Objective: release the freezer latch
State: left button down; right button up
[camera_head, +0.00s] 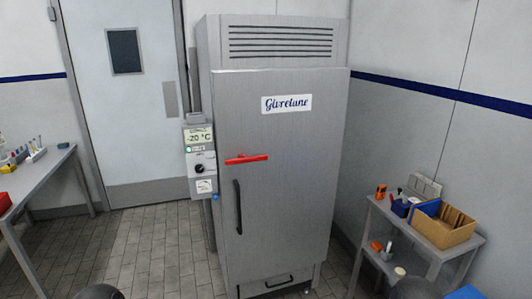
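The grey freezer (300,180) stands upright in the middle, its door shut. The red latch (246,159) lies nearly level across the door's left edge at mid height. The black vertical door handle (238,206) is below it. A control panel (200,162) with a "-20 °C" display and a black knob is on the freezer's left side. Neither of my grippers shows; only dark rounded shapes, perhaps parts of my arms, show at the bottom edge. Nothing touches the latch.
A metal shelf cart (392,222) with a cardboard box (442,224) and small items stands at the right. A table (38,180) with racks is at the left. A closed door (130,110) is behind. The tiled floor (140,245) left of the freezer is clear.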

aim_at(242, 158)
jog(key=i, duration=1.55)
jog(key=l+z, duration=0.05)
